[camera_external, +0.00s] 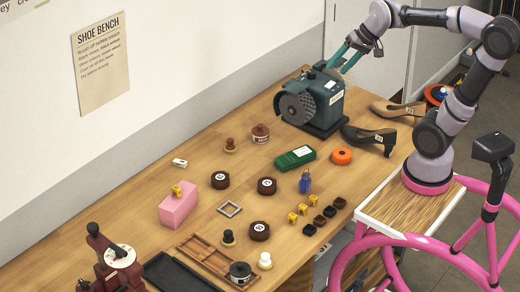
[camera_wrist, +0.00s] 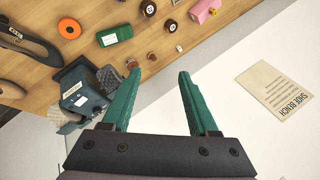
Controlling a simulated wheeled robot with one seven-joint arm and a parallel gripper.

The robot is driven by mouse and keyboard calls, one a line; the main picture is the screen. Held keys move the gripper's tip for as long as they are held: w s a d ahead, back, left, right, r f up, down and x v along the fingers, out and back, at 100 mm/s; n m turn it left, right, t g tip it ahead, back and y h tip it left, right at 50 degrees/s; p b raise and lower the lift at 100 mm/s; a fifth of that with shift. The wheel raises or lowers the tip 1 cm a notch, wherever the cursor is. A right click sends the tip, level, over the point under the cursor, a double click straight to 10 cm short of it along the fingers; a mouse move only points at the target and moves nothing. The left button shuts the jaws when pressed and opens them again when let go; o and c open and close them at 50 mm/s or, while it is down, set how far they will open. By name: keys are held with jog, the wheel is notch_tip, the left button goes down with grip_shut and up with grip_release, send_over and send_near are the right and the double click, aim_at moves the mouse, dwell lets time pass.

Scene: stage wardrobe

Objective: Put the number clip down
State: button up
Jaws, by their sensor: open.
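My gripper (camera_external: 340,66) is open and empty, raised above the far end of the bench by the green grinding machine. In the wrist view its two teal fingers (camera_wrist: 158,73) stand wide apart with nothing between them. Small yellow pieces, possibly number clips, stand in a row (camera_external: 302,208) near the bench's front edge. Another yellow piece (camera_external: 177,190) sits on a pink block (camera_external: 179,210), far from my gripper. The pieces are too small for me to read any number or tell which one is the number clip.
The green grinding machine (camera_external: 327,102) stands close below my gripper. A dark shoe (camera_external: 368,138), an orange ring (camera_external: 342,156), a green box (camera_external: 295,158) and several dark round tins crowd the bench. A wooden tray (camera_external: 190,246) lies at the near end. Bare wood shows along the wall side.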

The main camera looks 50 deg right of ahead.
jog(key=s+d+f+n+t+h, duration=0.1)
jog(key=s+d+h, duration=0.1)
jog(key=s+d, duration=0.3)
jog(key=shift+s+f+n+t, duration=0.15)
jog(key=shift+s+n+t, duration=0.2)
jog(key=shift+s, duration=0.9)
jog(key=shift+d, duration=0.1)
dwell(3.1)
jog(key=o, duration=0.6)
jog(key=shift+w, duration=0.25)
jog(key=shift+o, duration=0.2)
jog(key=w+a+n+g, duration=0.15)
jog(key=w+a, duration=0.35)
jog(key=w, duration=0.6)
jog(key=w+a+n+g, duration=0.1)
jog(key=w+a+g, duration=0.3)
jog(key=w, duration=0.7)
jog(key=w+a+f, duration=1)
jog(key=a, duration=0.2)
jog(key=w+a+f+n+g+h, duration=0.1)
jog(key=a+f, duration=0.3)
jog(key=f, duration=0.7)
jog(key=w+a+f+h, duration=0.1)
jog(key=a+f, duration=0.3)
jog(key=f, duration=0.8)
jog(key=shift+w+a+n+g, duration=0.4)
jog(key=shift+w, duration=0.45)
